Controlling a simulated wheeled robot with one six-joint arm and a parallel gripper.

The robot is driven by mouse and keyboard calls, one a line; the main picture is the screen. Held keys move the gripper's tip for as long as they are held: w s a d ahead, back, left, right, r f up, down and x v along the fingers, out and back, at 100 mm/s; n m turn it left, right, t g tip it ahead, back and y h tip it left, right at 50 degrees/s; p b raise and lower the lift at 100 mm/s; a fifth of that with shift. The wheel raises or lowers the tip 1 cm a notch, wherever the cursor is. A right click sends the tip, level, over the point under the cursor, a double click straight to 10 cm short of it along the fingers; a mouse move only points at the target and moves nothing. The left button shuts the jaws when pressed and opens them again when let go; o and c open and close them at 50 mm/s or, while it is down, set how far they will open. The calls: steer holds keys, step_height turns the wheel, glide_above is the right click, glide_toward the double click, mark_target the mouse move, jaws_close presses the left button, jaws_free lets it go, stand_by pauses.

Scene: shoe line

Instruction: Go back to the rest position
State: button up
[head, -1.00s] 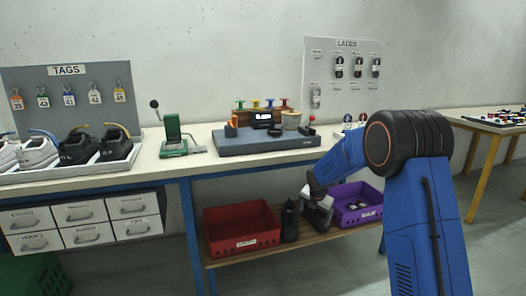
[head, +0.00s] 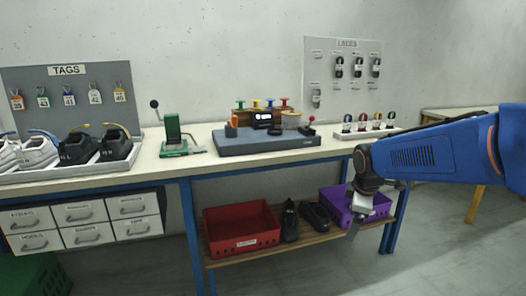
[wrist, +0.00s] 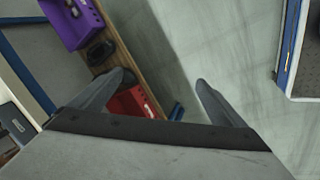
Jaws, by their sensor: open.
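My gripper (head: 354,228) hangs at the end of my blue arm, in front of the workbench's right end, in the head view. It overlaps the purple crate (head: 340,208) in the picture. In the wrist view my gripper (wrist: 165,82) has its two fingers spread wide, with nothing between them but floor and the shelf's edge farther off. My arm reaches in from the right edge of the head view.
A red crate (head: 241,229) and a pair of black shoes (head: 302,217) are on the lower shelf. A grey fixture (head: 262,143) stands on the bench (head: 228,163). The grey floor (head: 440,255) at right is clear.

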steer(key=s+d+f+m, duration=0.1)
steer(key=s+m, duration=1.2)
steer(key=s, duration=1.6)
steer(key=shift+s+f+m+y, duration=0.2)
steer(key=shift+s+m+y, duration=0.1)
steer(key=shift+m, duration=0.1)
